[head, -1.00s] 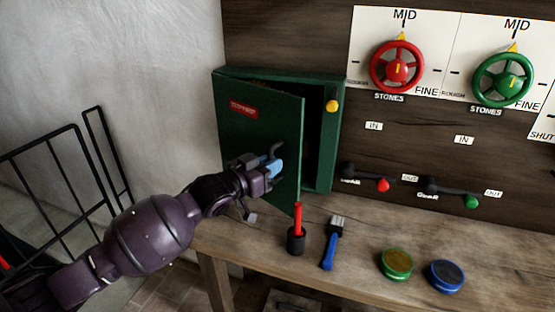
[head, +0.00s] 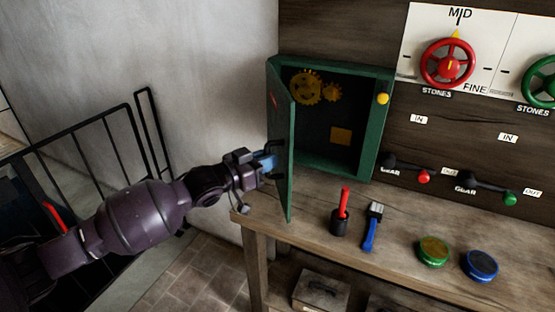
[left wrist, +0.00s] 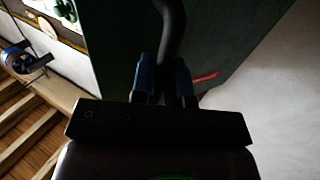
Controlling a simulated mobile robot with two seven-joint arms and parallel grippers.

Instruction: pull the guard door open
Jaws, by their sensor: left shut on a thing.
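The green guard door (head: 281,140) stands wide open in the head view, swung out to the left of its green cabinet (head: 376,125) and seen nearly edge-on. Yellow gears (head: 307,87) and a yellow square block (head: 341,136) show inside. My left gripper (head: 271,162) is at the door's outer face, its blue fingers shut on the dark door handle. In the left wrist view the curved dark handle (left wrist: 172,30) runs up from between the blue fingers (left wrist: 164,80), against the green door face (left wrist: 225,40). My right gripper is not in view.
A black railing (head: 95,160) stands at left. Red wheel (head: 446,63) and gear levers are right.

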